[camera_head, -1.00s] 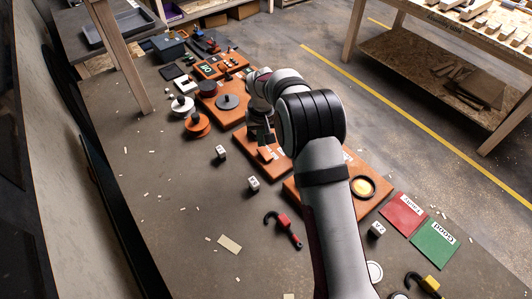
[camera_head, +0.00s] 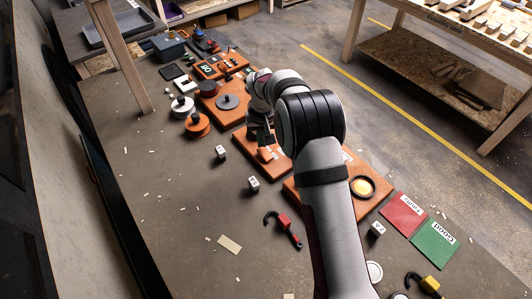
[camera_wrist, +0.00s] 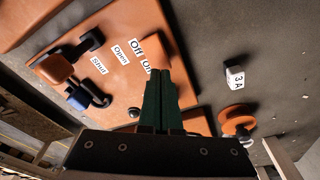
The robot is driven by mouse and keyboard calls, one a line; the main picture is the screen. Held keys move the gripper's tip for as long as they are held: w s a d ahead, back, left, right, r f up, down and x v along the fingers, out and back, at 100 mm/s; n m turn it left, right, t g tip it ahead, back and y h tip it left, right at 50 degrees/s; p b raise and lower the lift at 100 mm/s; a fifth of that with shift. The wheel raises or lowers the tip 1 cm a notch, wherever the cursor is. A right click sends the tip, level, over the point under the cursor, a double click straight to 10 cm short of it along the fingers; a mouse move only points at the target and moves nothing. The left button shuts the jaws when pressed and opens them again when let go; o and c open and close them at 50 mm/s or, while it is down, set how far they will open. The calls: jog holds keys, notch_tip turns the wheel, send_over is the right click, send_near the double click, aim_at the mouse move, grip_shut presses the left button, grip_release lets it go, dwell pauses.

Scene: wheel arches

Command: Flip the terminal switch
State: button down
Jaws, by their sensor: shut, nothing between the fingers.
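An orange board (camera_wrist: 115,35) carries the white labels Off, On, Open and Shut in the wrist view. An orange block-like part (camera_wrist: 160,52), possibly the terminal switch, stands by the Off and On labels. My fingers partly cover it, so its position cannot be told. My gripper (camera_wrist: 163,72) is shut and empty, its dark green fingertips close to that part; contact is unclear. In the head view my gripper (camera_head: 264,142) points down over the board (camera_head: 240,138), beside the orange part (camera_head: 268,154).
A lever with an orange handle (camera_wrist: 54,69) and black brackets stands on the board. A white block marked 3 A (camera_wrist: 235,77) and an orange disc with a knob (camera_wrist: 238,115) lie nearby. The bench on the left (camera_head: 150,200) is mostly clear.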

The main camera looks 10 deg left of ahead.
jog(key=shift+f, duration=0.85)
dwell(0.3)
jog(key=shift+r, duration=3.55)
jog(key=s+d+r+m+g, duration=0.1)
jog(key=s+d+r+m, duration=0.1)
jog(key=s+d+r, duration=0.4)
jog(key=s+d+r+m, duration=0.2)
jog(key=s+d+r, duration=0.35)
jog(key=s, duration=0.35)
jog(key=s+d+m, duration=0.2)
jog(key=s, duration=0.9)
jog(key=s+d+f+m+g+y, duration=0.1)
jog(key=s+m, duration=0.1)
jog(key=s, duration=0.9)
jog(key=shift+s+d+m, duration=0.2)
jog(key=shift+d+m, duration=0.1)
jog(key=shift+d, duration=0.05)
